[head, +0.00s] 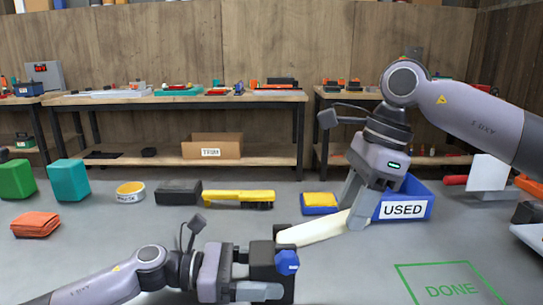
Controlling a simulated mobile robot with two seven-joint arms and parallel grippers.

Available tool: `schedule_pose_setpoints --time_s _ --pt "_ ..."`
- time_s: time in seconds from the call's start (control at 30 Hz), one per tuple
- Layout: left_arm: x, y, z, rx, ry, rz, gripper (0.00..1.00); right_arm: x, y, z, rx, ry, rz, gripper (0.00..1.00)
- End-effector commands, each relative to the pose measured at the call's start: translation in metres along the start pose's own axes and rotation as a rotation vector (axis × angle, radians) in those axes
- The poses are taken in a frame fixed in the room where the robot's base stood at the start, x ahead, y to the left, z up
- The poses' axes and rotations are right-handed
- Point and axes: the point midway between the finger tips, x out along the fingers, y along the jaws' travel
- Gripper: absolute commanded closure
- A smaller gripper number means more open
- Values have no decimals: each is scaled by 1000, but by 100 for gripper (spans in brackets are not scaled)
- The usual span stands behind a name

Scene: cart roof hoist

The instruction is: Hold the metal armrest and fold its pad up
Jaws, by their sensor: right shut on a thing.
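A long cream-coloured pad (314,230) slants up to the right from a dark block (265,254) at the bottom middle. The dark block has a blue knob (287,262) on its right side. I take these as the armrest's pad and base; no bare metal part shows clearly. My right gripper (354,209) points down and is shut on the pad's right end. My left gripper (262,288) comes in low from the left, with a grey finger in front of the dark block.
A blue bin labelled USED (404,210) stands just behind my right gripper. A yellow brush (239,196), a dark box (179,192) and a blue box with yellow contents (320,204) lie behind the block. The green DONE outline (452,287) at right is clear.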

Motion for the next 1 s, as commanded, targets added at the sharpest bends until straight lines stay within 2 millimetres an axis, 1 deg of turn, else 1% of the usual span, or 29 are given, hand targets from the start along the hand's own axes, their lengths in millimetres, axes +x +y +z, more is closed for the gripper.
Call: schedule_pose_setpoints --time_s 0.03,0.2,0.63,1.0 --pt "0 0 -1 -1 2 1 56 -3 0 3 -1 -4 -3 73" --pt "0 0 -1 -1 2 1 56 -7 0 5 0 -5 -2 73" --pt "0 0 -1 -1 2 1 56 -9 0 6 0 -4 -2 73" --pt "0 0 -1 -1 2 1 56 -19 0 17 0 -5 -3 73"
